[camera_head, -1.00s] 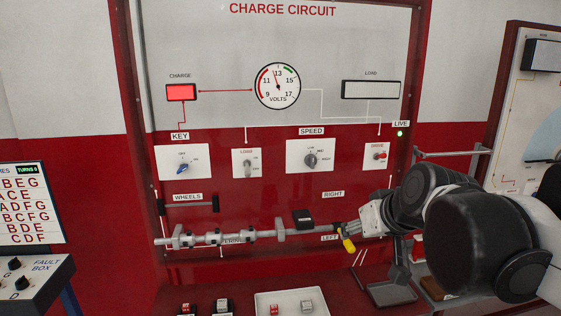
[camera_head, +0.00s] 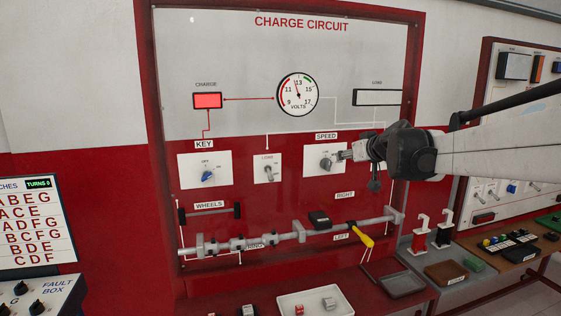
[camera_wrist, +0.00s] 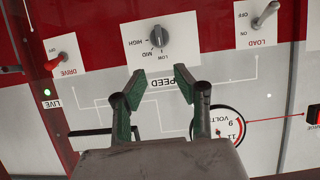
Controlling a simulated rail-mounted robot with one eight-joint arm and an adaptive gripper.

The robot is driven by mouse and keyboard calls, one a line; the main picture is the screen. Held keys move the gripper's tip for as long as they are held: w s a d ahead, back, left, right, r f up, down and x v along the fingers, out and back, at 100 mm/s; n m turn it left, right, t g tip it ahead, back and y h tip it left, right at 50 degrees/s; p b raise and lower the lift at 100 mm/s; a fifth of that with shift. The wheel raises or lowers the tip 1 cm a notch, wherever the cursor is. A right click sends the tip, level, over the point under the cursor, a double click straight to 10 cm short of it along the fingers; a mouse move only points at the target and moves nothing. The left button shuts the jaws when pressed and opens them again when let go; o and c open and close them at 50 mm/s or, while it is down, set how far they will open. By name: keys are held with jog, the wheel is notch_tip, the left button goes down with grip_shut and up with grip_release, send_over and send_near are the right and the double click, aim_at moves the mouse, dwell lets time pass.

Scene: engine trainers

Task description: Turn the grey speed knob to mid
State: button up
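The grey speed knob (camera_head: 326,163) sits on a white plate (camera_head: 319,169) under the SPEED label. It also shows in the wrist view (camera_wrist: 158,37), where the plate is upside down with LOW, MID and HIGH printed around the knob. I cannot tell exactly where its pointer is set. My gripper (camera_head: 342,156) is at the right side of the speed plate, close to the knob in the head view. In the wrist view my gripper (camera_wrist: 159,82) is open with nothing between its fingers. The knob lies beyond the fingertips, apart from them.
The load switch (camera_wrist: 268,14) and red drive switch (camera_wrist: 63,58) flank the speed plate. The blue key knob (camera_head: 207,176) is further left. A grey shaft with a yellow handle (camera_head: 362,240) runs below. A volt gauge (camera_head: 298,94) is above.

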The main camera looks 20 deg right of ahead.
aim_at(330, 160)
jog(key=x, duration=1.2)
jog(key=shift+w+f, duration=0.25)
jog(key=shift+w, duration=0.05)
grip_shut()
